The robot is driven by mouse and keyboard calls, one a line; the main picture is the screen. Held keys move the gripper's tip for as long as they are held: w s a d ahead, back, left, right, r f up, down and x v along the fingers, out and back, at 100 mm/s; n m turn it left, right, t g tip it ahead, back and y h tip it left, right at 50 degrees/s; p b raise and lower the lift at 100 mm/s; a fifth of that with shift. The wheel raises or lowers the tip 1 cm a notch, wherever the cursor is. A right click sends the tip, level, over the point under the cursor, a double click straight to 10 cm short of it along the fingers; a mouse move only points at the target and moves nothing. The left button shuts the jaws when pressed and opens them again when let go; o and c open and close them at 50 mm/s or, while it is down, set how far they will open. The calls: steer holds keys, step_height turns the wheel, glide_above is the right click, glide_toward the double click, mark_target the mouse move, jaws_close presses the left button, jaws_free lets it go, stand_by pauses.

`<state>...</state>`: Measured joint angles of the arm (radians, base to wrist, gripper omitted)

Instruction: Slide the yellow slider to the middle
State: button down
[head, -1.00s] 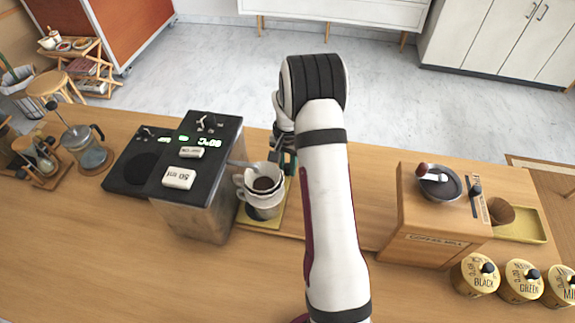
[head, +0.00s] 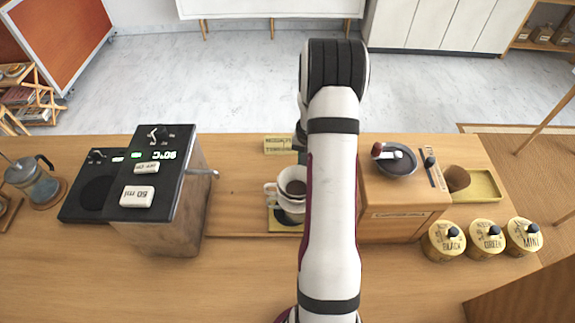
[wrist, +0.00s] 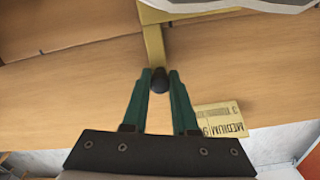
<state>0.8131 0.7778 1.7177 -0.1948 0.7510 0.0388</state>
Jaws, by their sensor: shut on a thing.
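The yellow slider (head: 283,224) is a flat plate under a white cup with a dripper (head: 290,187) on the wooden counter. It stands between the coffee machine and the wooden mill box, nearer the box. In the wrist view the slider's yellow arm (wrist: 154,42) runs up to its plate and ends in a dark round knob (wrist: 159,80). My gripper (wrist: 160,76) is shut on this knob, a green finger on either side. In the head view my arm hides most of the gripper and the slider's right edge.
The coffee machine (head: 155,190) stands at left, with a spout on its right side. The wooden mill box (head: 400,215) is close to the right of my arm, with tins (head: 444,240) beside it. A yellow "MEDIUM" card (wrist: 220,119) lies behind the slider. Bare counter separates machine and cup.

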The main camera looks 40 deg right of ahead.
steer(key=shift+s+d, duration=0.8)
steer(key=shift+d, duration=0.1)
steer(key=c, duration=0.7)
jaws_free()
step_height(320, 180, up, 16)
steer(key=shift+a, duration=0.15)
